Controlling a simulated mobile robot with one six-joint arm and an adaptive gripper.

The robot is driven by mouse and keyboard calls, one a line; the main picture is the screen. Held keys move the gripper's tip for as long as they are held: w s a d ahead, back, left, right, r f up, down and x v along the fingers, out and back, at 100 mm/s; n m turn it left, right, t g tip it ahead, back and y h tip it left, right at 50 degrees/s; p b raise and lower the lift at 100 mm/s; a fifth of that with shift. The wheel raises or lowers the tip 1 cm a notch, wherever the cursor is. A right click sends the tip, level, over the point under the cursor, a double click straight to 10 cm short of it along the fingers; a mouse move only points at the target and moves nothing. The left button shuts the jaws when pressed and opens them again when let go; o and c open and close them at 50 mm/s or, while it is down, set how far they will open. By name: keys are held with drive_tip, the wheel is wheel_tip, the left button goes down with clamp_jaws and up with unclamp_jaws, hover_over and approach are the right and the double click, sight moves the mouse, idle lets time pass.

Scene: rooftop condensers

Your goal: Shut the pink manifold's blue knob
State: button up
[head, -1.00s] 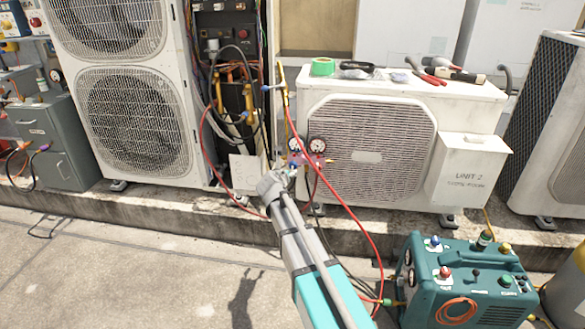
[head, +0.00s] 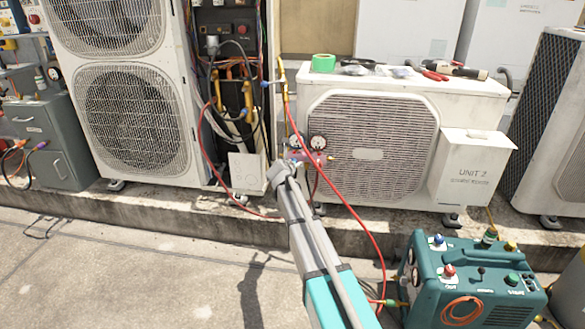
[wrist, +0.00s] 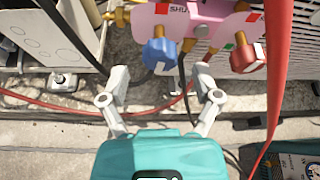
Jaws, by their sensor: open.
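The pink manifold (wrist: 197,18) crosses the top of the wrist view. Its blue knob (wrist: 160,55) hangs at its left, and a red knob (wrist: 247,58) hangs at its right. My gripper (wrist: 161,76) is open, its two fingers spread to either side below the blue knob, with the knob's lower end near the gap between the tips. I cannot tell whether any finger touches it. In the head view the pink manifold (head: 319,158) sits below two round gauges (head: 306,143), at the end of my arm, which hides its lower left part.
The white UNIT 2 condenser (head: 370,150) stands close behind. Open concrete (head: 120,270) lies at left.

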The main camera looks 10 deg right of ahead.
drive_tip(key=shift+b+x, duration=0.35)
drive_tip(key=shift+x, duration=1.05)
clamp_jaws()
